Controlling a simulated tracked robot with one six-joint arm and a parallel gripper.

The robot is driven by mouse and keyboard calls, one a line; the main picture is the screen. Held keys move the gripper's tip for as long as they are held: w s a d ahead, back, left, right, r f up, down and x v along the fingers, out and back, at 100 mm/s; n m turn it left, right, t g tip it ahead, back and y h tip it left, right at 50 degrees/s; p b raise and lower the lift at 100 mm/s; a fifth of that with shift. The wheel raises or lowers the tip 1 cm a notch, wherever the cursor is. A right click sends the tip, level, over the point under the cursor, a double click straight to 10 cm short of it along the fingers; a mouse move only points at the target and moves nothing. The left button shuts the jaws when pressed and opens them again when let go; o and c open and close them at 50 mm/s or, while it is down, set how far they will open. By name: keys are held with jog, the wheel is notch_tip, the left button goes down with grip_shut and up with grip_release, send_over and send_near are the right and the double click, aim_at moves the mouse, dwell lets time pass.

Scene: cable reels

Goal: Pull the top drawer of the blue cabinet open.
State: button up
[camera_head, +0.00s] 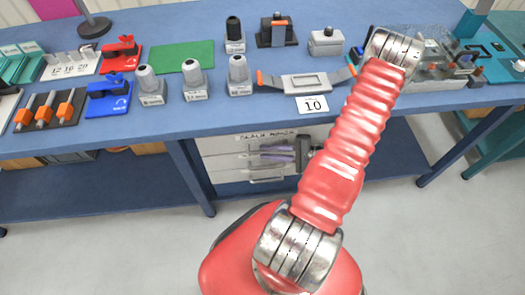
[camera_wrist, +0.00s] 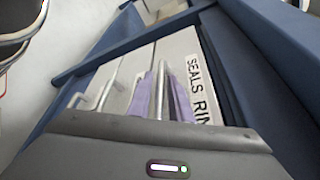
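The cabinet (camera_head: 221,163) stands under the blue workbench. Its drawer fronts are pale grey in a blue frame, with bar handles and a "SEALS RIN..." label (camera_wrist: 200,88) above the top one. The top drawer (camera_wrist: 178,48) looks flush with the frame. My gripper (camera_head: 272,152) is at the top drawer's front, and its purple fingers also show in the wrist view (camera_wrist: 162,95). They lie close on both sides of the top drawer's handle (camera_wrist: 160,82) and look shut on it. The handle is partly hidden by the fingers.
A lower drawer handle (camera_head: 267,180) sits below my gripper; it also shows in the wrist view (camera_wrist: 106,90). The workbench top (camera_head: 225,120) overhangs the cabinet and holds several parts and fixtures. Bench legs (camera_head: 190,177) stand beside it. The grey floor (camera_head: 415,225) in front is clear.

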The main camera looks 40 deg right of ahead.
jog(key=shift+x, duration=1.3)
jog(key=shift+c, duration=0.6)
grip_shut()
jog(key=shift+f, duration=0.1)
